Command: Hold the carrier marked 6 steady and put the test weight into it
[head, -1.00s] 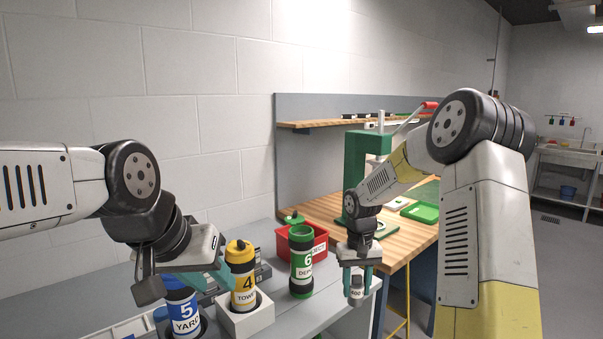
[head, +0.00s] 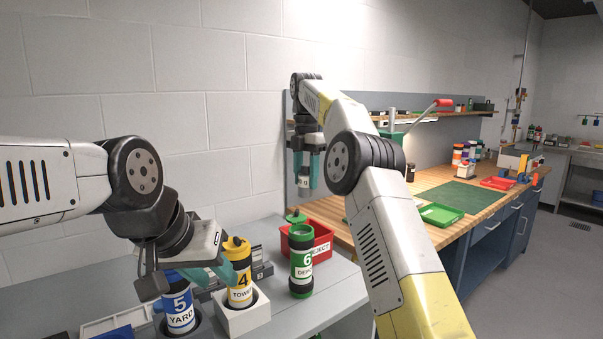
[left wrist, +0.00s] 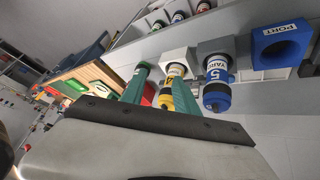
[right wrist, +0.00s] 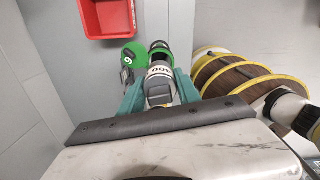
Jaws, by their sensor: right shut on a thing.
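The carrier marked 6 (head: 302,265) is a green and black tube with a white label. It stands upright on the grey bench, right of the yellow carrier 4. A green lid (head: 296,217) shows at its top, and its open mouth (right wrist: 160,47) shows in the right wrist view. My right gripper (head: 305,168) is shut on the grey test weight (head: 304,180), high above carrier 6. The weight also shows between the fingers in the right wrist view (right wrist: 160,82). My left gripper (head: 222,270) is open and empty beside carrier 4; its fingers stand apart (left wrist: 160,88).
Yellow carrier 4 (head: 240,285) stands in a white block, with blue carrier 5 (head: 180,310) to its left. A red REJECT bin (head: 318,240) is behind carrier 6. A wooden workbench (head: 400,190) with a green tray (head: 440,214) lies beyond.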

